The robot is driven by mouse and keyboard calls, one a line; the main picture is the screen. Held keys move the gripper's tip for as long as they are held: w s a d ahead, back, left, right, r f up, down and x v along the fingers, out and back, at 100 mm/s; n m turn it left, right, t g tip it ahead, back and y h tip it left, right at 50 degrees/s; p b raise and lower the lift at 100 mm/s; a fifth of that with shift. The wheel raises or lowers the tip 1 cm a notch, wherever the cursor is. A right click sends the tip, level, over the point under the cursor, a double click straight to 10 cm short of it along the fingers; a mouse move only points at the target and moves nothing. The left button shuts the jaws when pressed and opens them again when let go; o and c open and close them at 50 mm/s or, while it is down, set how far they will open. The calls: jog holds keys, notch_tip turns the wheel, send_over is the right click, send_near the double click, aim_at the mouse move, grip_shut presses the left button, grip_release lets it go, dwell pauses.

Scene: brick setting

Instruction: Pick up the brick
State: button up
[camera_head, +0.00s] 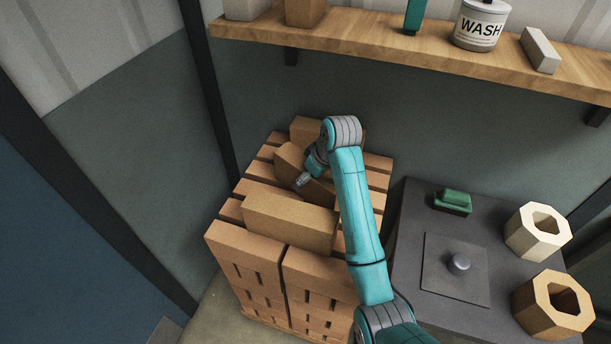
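A further brick (303,128) lies at the back of the pallet, partly behind my arm. My gripper (301,183) is low over the bricks, just behind the long front brick and close to the angled one. My arm hides part of the pile. The fingers are too small to tell whether they are open or shut, or touching a brick.
A wooden shelf (390,45) with a WASH bottle (482,25) and blocks runs along the wall above. At right, a dark table (412,215) holds a green object (453,202), a knobbed plate (440,280) and two hollow hexagonal blocks. A dark post (212,95) stands left of the pallet.

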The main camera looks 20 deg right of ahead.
jog(key=shift+c, duration=0.3)
jog(key=shift+s, duration=0.1)
jog(key=c, duration=1.6)
